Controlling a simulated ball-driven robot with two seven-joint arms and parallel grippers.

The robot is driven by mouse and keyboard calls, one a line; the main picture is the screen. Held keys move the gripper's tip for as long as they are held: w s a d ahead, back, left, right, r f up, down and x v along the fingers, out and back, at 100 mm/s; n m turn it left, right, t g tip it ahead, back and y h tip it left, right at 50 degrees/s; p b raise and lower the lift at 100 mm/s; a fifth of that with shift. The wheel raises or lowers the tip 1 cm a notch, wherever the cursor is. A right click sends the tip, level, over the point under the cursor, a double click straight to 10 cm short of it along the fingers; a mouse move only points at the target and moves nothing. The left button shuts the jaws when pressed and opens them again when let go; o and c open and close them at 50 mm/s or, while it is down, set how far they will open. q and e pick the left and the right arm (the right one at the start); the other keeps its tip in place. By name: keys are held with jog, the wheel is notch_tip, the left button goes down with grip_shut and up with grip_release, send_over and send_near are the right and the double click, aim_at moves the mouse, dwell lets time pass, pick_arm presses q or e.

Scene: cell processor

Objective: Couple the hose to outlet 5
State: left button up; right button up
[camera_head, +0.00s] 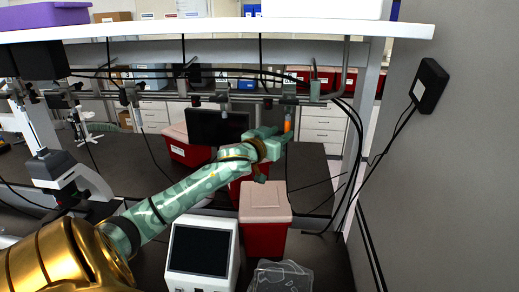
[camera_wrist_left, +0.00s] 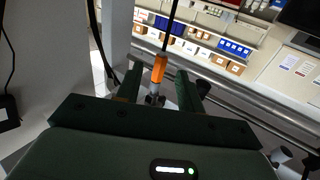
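An orange hose coupling (camera_head: 288,127) is at my left gripper's tip, below the pipe rail near the right end of the bench. In the left wrist view the orange coupling (camera_wrist_left: 158,69) lies between the two dark green fingers, with a gap visible on each side. A thin black hose (camera_wrist_left: 171,25) runs up from it. My left gripper (camera_head: 279,139) is open around it. A grey outlet fitting (camera_head: 288,89) hangs from the rail above the coupling; other outlets (camera_head: 222,97) hang to its left. I cannot read which is outlet 5. My right gripper is out of view.
A red bin with a pale lid (camera_head: 265,203) stands below my arm. A white device with a dark screen (camera_head: 201,252) and a clear bag (camera_head: 281,277) are in front. A monitor (camera_head: 217,127) is behind. Dark cables (camera_head: 352,190) hang by the right wall.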

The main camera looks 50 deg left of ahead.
pick_arm(q)
jog(key=s+d+b, duration=0.2)
jog(key=s, duration=1)
jog(key=shift+s, duration=0.35)
jog(key=shift+d, duration=0.1)
